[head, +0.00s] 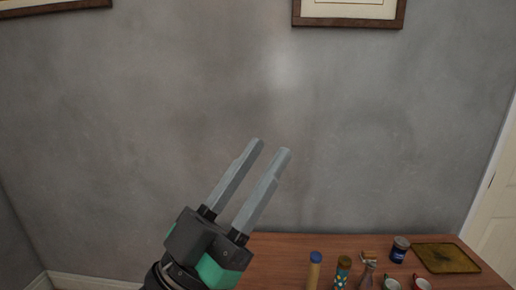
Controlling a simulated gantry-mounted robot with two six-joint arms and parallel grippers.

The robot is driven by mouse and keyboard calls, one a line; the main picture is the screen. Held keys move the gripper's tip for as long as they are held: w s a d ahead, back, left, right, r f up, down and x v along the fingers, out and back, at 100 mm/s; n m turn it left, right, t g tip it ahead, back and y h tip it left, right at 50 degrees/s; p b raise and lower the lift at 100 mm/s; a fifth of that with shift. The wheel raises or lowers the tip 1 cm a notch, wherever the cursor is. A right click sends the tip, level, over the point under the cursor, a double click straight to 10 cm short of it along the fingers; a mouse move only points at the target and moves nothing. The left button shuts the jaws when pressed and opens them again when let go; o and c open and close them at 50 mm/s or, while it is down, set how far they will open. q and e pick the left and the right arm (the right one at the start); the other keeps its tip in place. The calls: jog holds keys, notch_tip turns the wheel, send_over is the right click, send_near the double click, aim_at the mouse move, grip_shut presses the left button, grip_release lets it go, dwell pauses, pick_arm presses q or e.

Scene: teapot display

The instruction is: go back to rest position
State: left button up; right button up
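My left gripper (271,148) is in the middle of the head view, in front of the grey wall. Its two long grey fingers point up and to the right. A gap shows between them with nothing in it, so it is open and empty. It appears above the left part of the wooden table in the picture. My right gripper is not in view.
The brown wooden table (285,248) is at the bottom. A blue-capped cylinder (315,272), a patterned cylinder (343,270), a dark blue jar (400,250), two cups at the lower edge and a yellowish tray (422,256) stand on it.

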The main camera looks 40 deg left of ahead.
pick_arm(q)
jog(key=shift+n+t+h, duration=0.3)
jog(key=shift+t, duration=0.3)
jog(key=s+r, duration=0.1)
jog(key=s+d+r, duration=0.1)
jog(key=r, duration=0.1)
jog(key=s+d+r, duration=0.1)
jog(key=shift+d+r, duration=0.1)
jog(key=shift+r, duration=0.1)
jog(key=shift+w, duration=0.1)
notch_tip(320, 180, up, 37)
jog(key=p, duration=3.7)
notch_tip(320, 180, down, 52)
jog(key=b, duration=5.1)
jog(key=shift+b, duration=0.35)
